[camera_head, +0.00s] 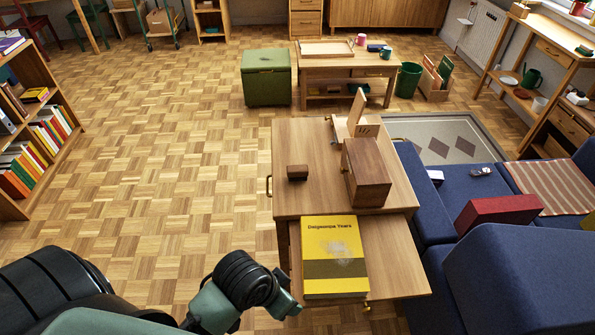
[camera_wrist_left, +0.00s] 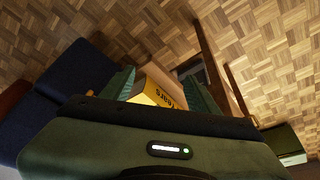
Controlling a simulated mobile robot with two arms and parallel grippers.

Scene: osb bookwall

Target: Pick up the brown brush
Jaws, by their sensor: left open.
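A small dark brown block (camera_head: 297,172), possibly the brown brush, lies on the left part of the wooden cabinet top (camera_head: 300,140). It is too small to make out bristles. My left gripper (camera_head: 287,298) is low in the head view, just left of a yellow book (camera_head: 334,255) and nearer than the brown block. In the left wrist view my left gripper (camera_wrist_left: 160,74) is open, with its two green fingers apart and part of the yellow book (camera_wrist_left: 160,97) showing between them. My right gripper is not in view.
The yellow book lies on a pulled-out board (camera_head: 395,270) of the cabinet. A larger brown wooden box (camera_head: 366,172) stands right of the small block. A blue sofa (camera_head: 520,270) is at the right, a bookshelf (camera_head: 60,140) at the left. The parquet floor (camera_head: 170,170) between is clear.

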